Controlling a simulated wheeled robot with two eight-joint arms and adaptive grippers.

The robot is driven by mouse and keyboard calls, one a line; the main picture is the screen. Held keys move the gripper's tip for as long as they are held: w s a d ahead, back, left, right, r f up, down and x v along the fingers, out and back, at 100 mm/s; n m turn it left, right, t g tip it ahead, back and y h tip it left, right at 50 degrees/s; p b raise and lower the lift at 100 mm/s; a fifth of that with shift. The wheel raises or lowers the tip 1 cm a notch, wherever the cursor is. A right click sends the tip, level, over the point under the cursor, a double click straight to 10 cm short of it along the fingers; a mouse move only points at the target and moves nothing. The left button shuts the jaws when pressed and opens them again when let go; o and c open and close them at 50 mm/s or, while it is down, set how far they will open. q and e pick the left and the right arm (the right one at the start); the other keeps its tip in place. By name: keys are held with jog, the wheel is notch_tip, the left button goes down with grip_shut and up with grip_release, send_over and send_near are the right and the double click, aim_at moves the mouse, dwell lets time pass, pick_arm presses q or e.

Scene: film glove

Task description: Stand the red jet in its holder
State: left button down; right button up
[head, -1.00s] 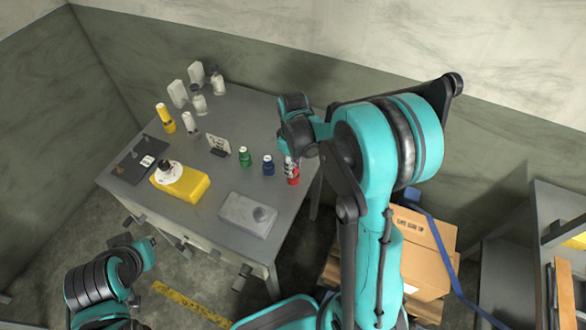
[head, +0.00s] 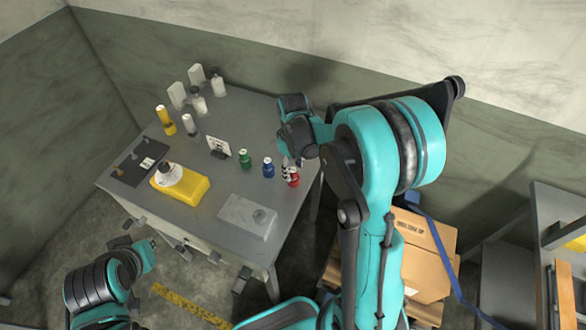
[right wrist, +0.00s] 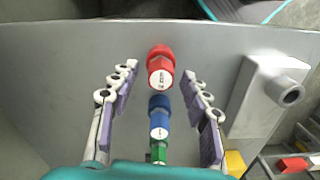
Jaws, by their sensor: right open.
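In the right wrist view the red jet (right wrist: 161,66) shows end-on, between the finger tips. My right gripper (head: 287,172) is open, with its fingers on either side of the red jet and a gap at each side. A grey block with a round ring (head: 259,216), also in the right wrist view (right wrist: 285,94), lies at the table front; I cannot tell whether it is the holder.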

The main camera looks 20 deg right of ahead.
aim_at(293, 169)
notch_tip(293, 169, up, 10)
jog(key=p, duration=0.2)
jog(key=s+a+r+m+t, duration=0.2)
jog(key=s+a+m+t, duration=0.1)
jog(key=s, duration=0.4)
jog(key=s+a+r+m+t, duration=0.3)
jog(key=s+t, duration=0.1)
jog(key=s, duration=0.3)
jog(key=shift+s+r, duration=0.15)
jog(key=shift+s, duration=0.05)
notch_tip(293, 169, down, 10)
jog(key=b, duration=0.9)
jog(key=shift+r, duration=0.1)
